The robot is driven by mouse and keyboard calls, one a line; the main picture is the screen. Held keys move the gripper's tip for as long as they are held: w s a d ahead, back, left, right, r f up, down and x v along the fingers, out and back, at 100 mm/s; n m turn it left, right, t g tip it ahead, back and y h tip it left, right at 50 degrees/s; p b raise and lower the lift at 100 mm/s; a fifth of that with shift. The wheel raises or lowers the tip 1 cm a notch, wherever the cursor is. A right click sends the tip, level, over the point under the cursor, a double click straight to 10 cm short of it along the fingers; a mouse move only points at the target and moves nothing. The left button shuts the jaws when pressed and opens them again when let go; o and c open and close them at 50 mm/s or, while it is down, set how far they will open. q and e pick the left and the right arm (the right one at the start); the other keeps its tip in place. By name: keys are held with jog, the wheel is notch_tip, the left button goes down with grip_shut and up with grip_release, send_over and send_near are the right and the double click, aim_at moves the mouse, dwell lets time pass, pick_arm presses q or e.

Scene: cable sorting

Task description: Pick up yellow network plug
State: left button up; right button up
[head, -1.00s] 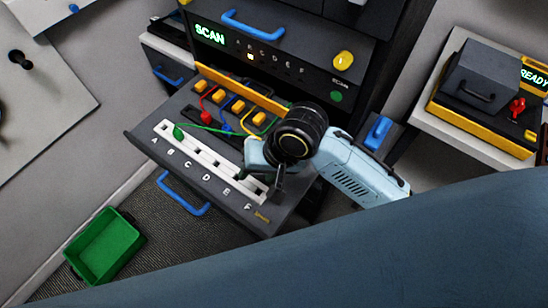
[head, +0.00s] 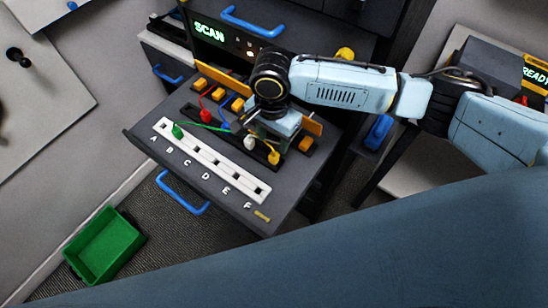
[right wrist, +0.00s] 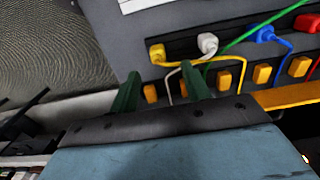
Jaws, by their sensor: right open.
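The yellow network plug (head: 274,158) stands in the dark slot at the right end of the drawer's row of plugs. It also shows in the right wrist view (right wrist: 157,54), with its yellow cable curving off to the right. My right gripper (right wrist: 158,88) is open and empty. Its two dark green fingers are apart, and the yellow plug lies beyond the fingertips, roughly between them sideways. In the head view my right gripper (head: 266,130) hangs over the back of the drawer, close behind the plug; its fingers are mostly hidden. My left gripper is not in view.
A white plug (head: 250,143) stands close beside the yellow one. Red (head: 205,115) and blue plugs are further left, and a green plug (head: 177,131) sits on the white lettered strip (head: 212,163). Orange blocks (head: 306,144) line the back. A green bin (head: 104,245) is on the floor.

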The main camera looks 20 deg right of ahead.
aim_at(274, 154)
notch_tip(274, 154, down, 8)
jog(key=shift+s+r+b, duration=0.15)
jog(key=shift+r+b, duration=0.1)
jog(key=shift+b, duration=0.35)
jog(key=shift+d, duration=0.1)
grip_shut()
